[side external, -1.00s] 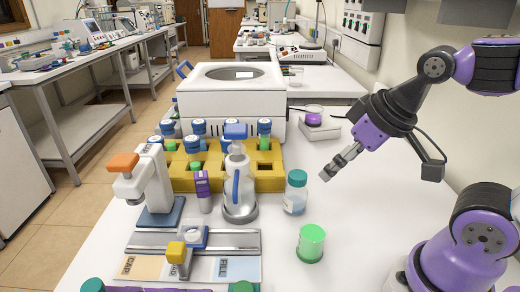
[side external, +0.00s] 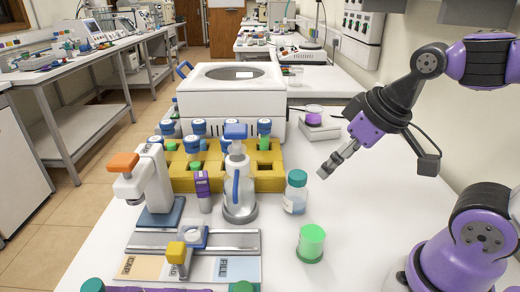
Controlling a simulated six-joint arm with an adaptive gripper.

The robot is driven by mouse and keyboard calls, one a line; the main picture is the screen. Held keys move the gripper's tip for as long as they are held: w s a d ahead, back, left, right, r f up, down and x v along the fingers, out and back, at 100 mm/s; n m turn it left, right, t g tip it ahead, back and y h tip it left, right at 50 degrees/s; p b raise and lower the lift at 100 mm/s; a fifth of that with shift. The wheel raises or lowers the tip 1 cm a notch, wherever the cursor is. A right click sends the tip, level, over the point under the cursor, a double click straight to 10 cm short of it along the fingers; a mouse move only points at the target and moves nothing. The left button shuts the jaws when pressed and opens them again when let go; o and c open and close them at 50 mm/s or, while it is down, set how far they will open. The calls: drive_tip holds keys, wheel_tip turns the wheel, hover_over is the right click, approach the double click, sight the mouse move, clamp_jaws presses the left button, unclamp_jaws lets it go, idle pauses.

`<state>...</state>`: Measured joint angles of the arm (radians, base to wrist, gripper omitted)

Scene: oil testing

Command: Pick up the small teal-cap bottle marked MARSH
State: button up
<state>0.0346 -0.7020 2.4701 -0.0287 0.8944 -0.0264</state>
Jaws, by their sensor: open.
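A small clear bottle with a teal cap (side external: 295,192) stands upright on the white table, right of the middle. It holds a little pale blue liquid, and any marking on it is too small to read. My gripper (side external: 324,171) is to the right of the bottle and a little above its cap, pointing down and left. It is open and empty, apart from the bottle.
A green cup (side external: 311,243) stands in front of the bottle. A clear dispenser bottle with a blue top (side external: 238,185) stands to its left. A yellow rack (side external: 267,172) with blue-capped tubes and a white centrifuge (side external: 231,92) are behind. The table right of the bottle is clear.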

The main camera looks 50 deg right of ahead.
drive_tip(key=n+g, duration=0.1)
approach(299, 175)
drive_tip(key=shift+n+y, duration=0.3)
drive_tip(key=x, duration=0.4)
drive_tip(key=shift+s+d+f, duration=0.1)
drive_tip(key=shift+s+f, duration=0.1)
drive_tip(key=shift+f, duration=0.2)
drive_tip(key=shift+w+x, duration=0.15)
drive_tip(key=shift+x, duration=1.2)
drive_tip(key=shift+w+x, duration=0.15)
drive_tip(key=shift+x, duration=1.25)
drive_tip(key=shift+d+r, duration=0.1)
drive_tip(key=shift+c, duration=0.4)
clamp_jaws()
